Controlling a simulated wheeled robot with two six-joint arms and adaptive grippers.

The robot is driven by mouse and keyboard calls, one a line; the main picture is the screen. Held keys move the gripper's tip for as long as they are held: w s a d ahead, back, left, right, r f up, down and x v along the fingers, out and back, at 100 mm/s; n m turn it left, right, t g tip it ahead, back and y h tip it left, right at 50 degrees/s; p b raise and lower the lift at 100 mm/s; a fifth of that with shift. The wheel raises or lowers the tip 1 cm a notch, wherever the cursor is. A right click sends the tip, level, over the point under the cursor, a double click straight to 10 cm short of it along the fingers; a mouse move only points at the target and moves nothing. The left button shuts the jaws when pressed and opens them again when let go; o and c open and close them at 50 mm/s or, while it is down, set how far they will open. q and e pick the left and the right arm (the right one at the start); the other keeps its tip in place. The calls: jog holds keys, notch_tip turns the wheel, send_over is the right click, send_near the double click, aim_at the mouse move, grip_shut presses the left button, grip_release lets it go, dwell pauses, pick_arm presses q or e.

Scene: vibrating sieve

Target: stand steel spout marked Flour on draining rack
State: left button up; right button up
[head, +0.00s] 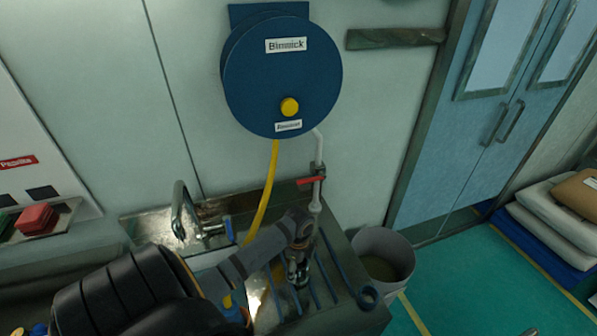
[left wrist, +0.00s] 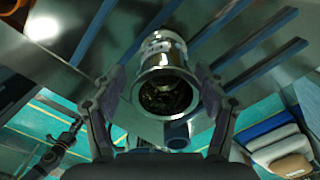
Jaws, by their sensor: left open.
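The steel spout (left wrist: 164,75) is a shiny cylinder with a pale label band too blurred to read. In the left wrist view its round open mouth faces the camera, and its body lies over the blue bars of the draining rack (left wrist: 250,47). My left gripper (left wrist: 163,98) is open, with one finger on each side of the spout; I cannot tell whether they touch it. In the head view the left gripper (head: 298,262) is over the draining rack (head: 325,290), by the sink. A dark jointed arm, probably my right one, shows at the lower left of the wrist view.
A sink with a tap (head: 182,212) is left of the rack. A blue hose reel (head: 280,85) hangs above, with a yellow hose (head: 264,195) coming down behind my arm. A red-handled valve pipe (head: 316,182) is close behind the gripper. A grey bin (head: 385,258) stands right.

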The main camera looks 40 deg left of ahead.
pick_arm(q)
notch_tip(320, 180, up, 4)
jog(key=shift+r+b, duration=0.2)
jog(key=shift+b, duration=0.3)
notch_tip(320, 180, up, 4)
jog(key=shift+a+r+b, duration=0.1)
jog(key=shift+r+b, duration=0.05)
jog(key=shift+b, duration=0.2)
jog(key=shift+r, duration=0.25)
jog(key=shift+s+r, duration=0.1)
jog(key=shift+r, duration=0.05)
pick_arm(e)
jog(key=shift+s+a+f, duration=0.2)
jog(key=shift+s+f, duration=0.1)
jog(key=shift+f, duration=0.3)
jog(key=shift+s+a+f, duration=0.2)
jog(key=shift+s+f, duration=0.05)
jog(key=shift+f, duration=0.3)
jog(key=shift+w+d, duration=0.25)
jog(key=shift+w, duration=0.05)
